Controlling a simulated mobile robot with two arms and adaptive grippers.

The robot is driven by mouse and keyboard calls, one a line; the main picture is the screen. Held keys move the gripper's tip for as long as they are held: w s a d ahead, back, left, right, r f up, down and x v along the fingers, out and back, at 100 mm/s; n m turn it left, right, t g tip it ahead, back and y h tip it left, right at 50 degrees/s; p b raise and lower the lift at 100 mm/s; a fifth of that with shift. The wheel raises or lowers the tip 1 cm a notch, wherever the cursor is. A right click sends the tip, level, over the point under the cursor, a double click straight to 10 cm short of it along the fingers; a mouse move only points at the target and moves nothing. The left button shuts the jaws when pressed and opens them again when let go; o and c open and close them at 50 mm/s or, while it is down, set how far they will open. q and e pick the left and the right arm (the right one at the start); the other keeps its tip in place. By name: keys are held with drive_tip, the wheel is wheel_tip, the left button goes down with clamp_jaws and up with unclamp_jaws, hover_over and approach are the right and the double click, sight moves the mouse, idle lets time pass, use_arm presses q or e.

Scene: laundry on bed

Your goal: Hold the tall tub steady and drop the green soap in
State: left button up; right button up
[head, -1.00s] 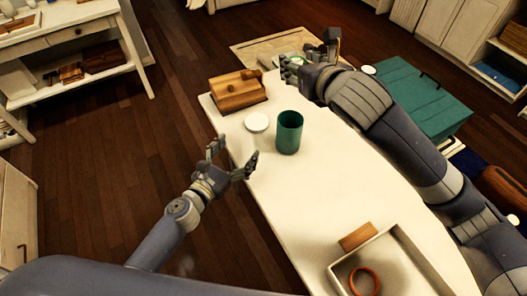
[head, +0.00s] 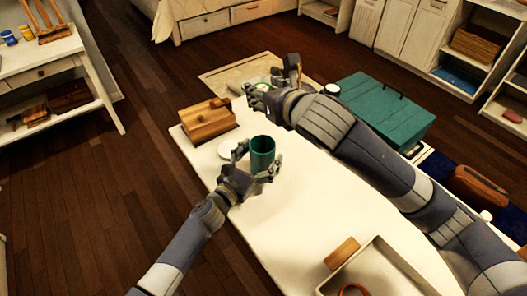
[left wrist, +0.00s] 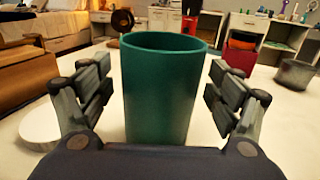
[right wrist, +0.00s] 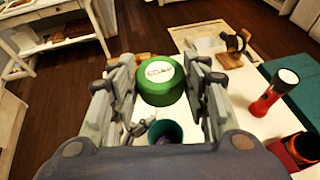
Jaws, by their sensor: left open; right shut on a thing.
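The tall teal tub (head: 262,153) stands upright on the white table, its open top showing. It fills the middle of the left wrist view (left wrist: 160,95). My left gripper (head: 255,172) is open, with its fingers on either side of the tub; both sides show a gap in the left wrist view. My right gripper (head: 268,92) is shut on the green soap (right wrist: 165,85), a round green piece with a white label. The right gripper is above the table, beyond the tub in the head view. The tub's mouth (right wrist: 165,128) shows below the soap in the right wrist view.
A white round lid (head: 228,148) lies just left of the tub. A wooden box (head: 207,121) stands behind it. A white tray (head: 400,262) and a wooden block (head: 342,253) are at the near end. The table's middle (head: 285,215) is clear.

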use_arm(q)
drive_tip(key=shift+x, duration=0.8)
drive_tip(key=shift+c, duration=0.6)
drive_tip(key=c, duration=1.1)
drive_tip(key=shift+o, duration=0.2)
